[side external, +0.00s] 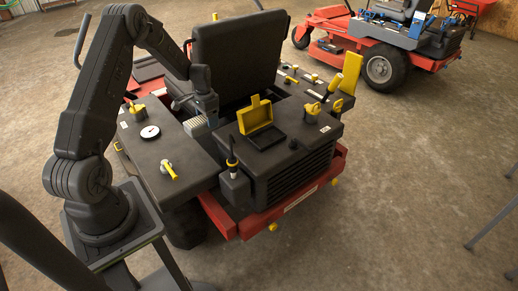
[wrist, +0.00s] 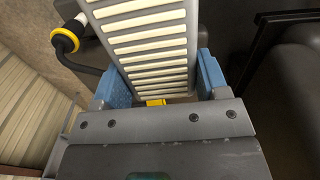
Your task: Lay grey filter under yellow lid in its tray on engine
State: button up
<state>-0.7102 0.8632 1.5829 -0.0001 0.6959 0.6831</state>
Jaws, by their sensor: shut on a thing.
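The grey filter (wrist: 148,40), a flat panel with a grey frame and cream pleats, is held between the blue jaws of my gripper (wrist: 163,84). It fills the upper middle of the wrist view. In the side external view my gripper (side external: 206,103) is above the mower's rear body, left of the yellow lid, with the filter (side external: 195,126) hanging below it. The yellow lid (side external: 256,114) stands open and tilted up on the engine cover. The dark tray (side external: 267,138) lies in front of the lid and looks empty. A small yellow piece (wrist: 155,102) shows between the jaws.
A black stalk with a yellow collar (side external: 232,161) rises from a box left of the engine cover. The seat back (side external: 238,50) stands behind the lid. The left fender (side external: 165,150) carries a gauge and yellow knobs. Another red mower (side external: 395,55) is farther off.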

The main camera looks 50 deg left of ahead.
jog(key=s+d+r, duration=0.1)
jog(key=d+r, duration=0.2)
jog(key=d, duration=1.1)
jog(key=s+d+r, duration=0.1)
jog(key=d+r, duration=0.2)
jog(key=d, duration=1.1)
jog(key=w+a+f+n, duration=0.3)
jog(key=w+a+n, duration=0.6)
jog(key=n, duration=0.9)
jog(key=w+a+f+n, duration=0.2)
jog(key=w+a+n, duration=0.7)
jog(key=n, duration=0.8)
jog(key=shift+n, duration=0.3)
jog(key=f, duration=1)
jog(key=shift+w+d, duration=0.3)
jog(key=shift+w, duration=0.05)
jog(key=shift+f, duration=0.1)
